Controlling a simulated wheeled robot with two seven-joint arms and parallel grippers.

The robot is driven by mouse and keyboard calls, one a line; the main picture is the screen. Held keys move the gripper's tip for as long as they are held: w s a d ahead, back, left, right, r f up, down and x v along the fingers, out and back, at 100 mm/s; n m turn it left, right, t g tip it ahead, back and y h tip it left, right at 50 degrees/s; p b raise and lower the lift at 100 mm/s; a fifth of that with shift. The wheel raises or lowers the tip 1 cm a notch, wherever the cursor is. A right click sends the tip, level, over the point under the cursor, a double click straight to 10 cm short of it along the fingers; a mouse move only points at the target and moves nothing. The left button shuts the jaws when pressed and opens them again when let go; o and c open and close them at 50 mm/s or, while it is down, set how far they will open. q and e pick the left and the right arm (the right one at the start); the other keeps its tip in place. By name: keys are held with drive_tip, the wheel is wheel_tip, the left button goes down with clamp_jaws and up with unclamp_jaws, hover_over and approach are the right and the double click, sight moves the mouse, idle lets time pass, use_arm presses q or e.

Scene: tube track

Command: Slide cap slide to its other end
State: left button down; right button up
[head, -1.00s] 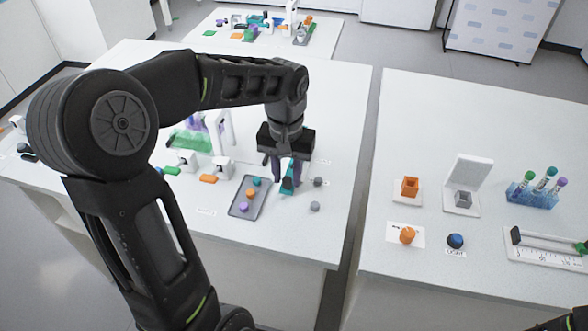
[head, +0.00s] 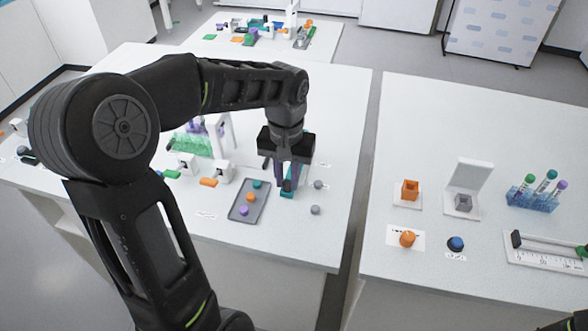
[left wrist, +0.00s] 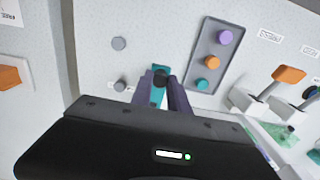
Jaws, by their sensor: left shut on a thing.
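The cap slide shows as a teal strip (left wrist: 157,98) lying on the bench in the left wrist view, with a dark round knob (left wrist: 161,77) on it. In the head view, a little of its teal base (head: 285,194) shows below my left gripper (head: 287,186). My left gripper (left wrist: 160,82) points down at it, its two purple-grey fingers on either side of the knob and shut on it. The fingers and gripper body hide much of the strip, so I cannot tell where along its length the knob sits.
Beside the slide lies a grey tray (head: 238,214) with purple, orange and teal caps. Two grey knobs (head: 318,184) (head: 315,210) stand on its other side. White fixtures (head: 222,172) stand farther left. A gap separates this bench from the right bench (head: 470,120).

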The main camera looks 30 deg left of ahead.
use_arm(q)
drive_tip(key=shift+w+a+r+p, duration=0.1)
drive_tip(key=shift+w+a+p, duration=0.2)
drive_tip(key=shift+w, duration=0.55)
drive_tip(key=shift+w+a+f+p, duration=0.1)
drive_tip(key=shift+w+a+p, duration=0.2)
drive_tip(key=shift+w, duration=0.55)
drive_tip(key=shift+w+a+r+p, duration=0.1)
drive_tip(key=shift+w+a+p, duration=0.2)
drive_tip(key=shift+w, duration=0.55)
drive_tip(key=c, duration=1.5)
unclamp_jaws()
drive_tip(key=shift+c, duration=0.2)
drive_tip(key=shift+r+p, duration=1.8)
drive_tip(key=shift+r, duration=0.65)
